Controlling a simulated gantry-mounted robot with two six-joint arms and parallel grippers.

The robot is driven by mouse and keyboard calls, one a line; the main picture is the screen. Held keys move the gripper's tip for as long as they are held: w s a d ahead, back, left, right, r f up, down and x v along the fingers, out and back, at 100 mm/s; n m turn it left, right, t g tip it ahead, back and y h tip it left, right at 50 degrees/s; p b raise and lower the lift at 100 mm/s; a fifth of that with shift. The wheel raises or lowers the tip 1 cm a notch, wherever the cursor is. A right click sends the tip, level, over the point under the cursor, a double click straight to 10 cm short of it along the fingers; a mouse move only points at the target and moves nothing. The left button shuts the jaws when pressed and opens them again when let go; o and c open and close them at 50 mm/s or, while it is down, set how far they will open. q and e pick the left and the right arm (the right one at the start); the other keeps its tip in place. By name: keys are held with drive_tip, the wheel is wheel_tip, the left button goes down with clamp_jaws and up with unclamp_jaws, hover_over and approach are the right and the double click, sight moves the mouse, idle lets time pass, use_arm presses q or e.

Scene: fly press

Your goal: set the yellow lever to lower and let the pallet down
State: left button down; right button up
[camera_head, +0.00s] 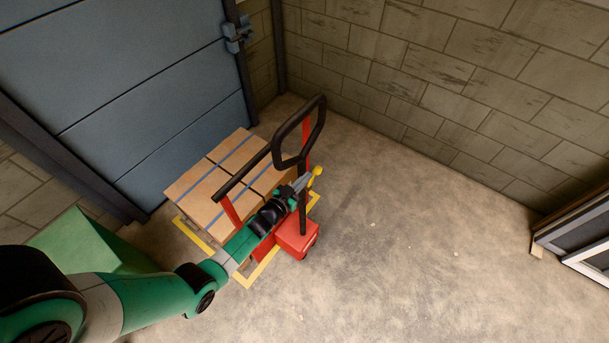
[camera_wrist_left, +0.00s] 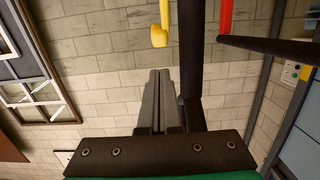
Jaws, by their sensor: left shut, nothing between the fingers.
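The yellow lever (camera_head: 317,170) shows as a small knob beside the black handle (camera_head: 303,130) of the red pallet truck (camera_head: 296,234). My left gripper (camera_head: 304,181) is shut and empty, with its tips close to the lever. In the left wrist view the shut fingers (camera_wrist_left: 158,74) point up towards the yellow lever (camera_wrist_left: 159,37), and a small gap shows between them. The black handle post (camera_wrist_left: 190,60) stands just right of the fingers. The pallet itself is mostly hidden under cardboard boxes (camera_head: 220,170) with blue straps. My right gripper is not in view.
Yellow floor marking (camera_head: 262,268) surrounds the load. A blue shutter door (camera_head: 140,80) stands behind it, and a block wall (camera_head: 440,80) runs along the back right. A framed object (camera_head: 580,240) stands at the right edge. The concrete floor (camera_head: 420,250) on the right is clear.

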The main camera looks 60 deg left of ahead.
use_arm(q)
drive_tip(key=s+d+r+p, duration=0.3)
drive_tip(key=s+r+p, duration=0.1)
drive_tip(key=s, duration=0.3)
drive_tip(key=shift+r, duration=0.3)
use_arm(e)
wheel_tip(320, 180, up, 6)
